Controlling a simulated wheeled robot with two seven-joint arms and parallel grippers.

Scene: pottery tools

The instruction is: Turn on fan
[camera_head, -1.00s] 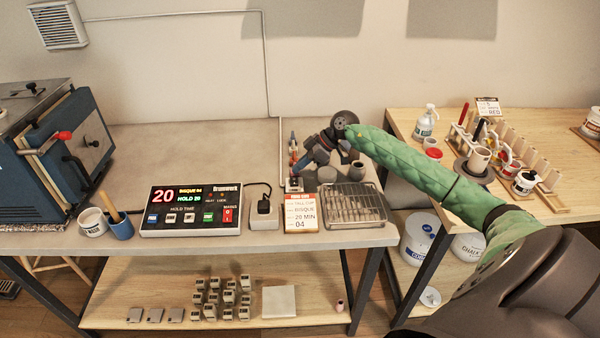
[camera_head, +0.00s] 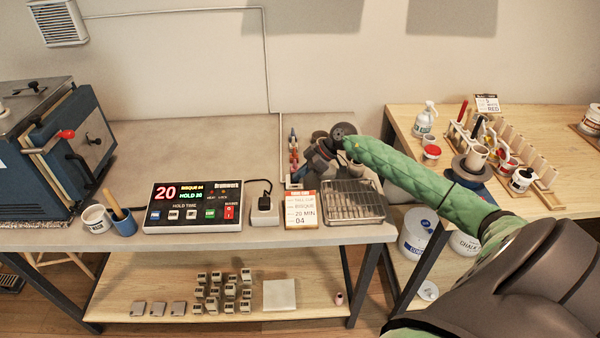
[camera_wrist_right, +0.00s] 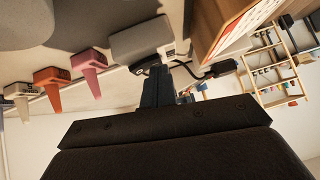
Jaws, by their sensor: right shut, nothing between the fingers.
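A white louvred vent (camera_head: 59,22), which may be the fan, is on the wall at the upper left. A thin conduit (camera_head: 267,70) runs from it along the wall and down to the bench. My right gripper (camera_head: 301,171) points down and left over the back of the bench, behind the upright card. In the right wrist view the shut, empty fingers (camera_wrist_right: 158,86) are close to a grey box (camera_wrist_right: 143,39); I cannot tell whether they touch it. No fan switch can be made out with certainty. My left gripper is not in view.
A control panel (camera_head: 194,207) with lit digits, an outlet box with a black plug (camera_head: 265,212), a card (camera_head: 301,211) and a wire rack (camera_head: 355,200) stand along the bench front. Small coloured cones (camera_wrist_right: 88,73) are near the gripper. The kiln (camera_head: 45,150) is at left.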

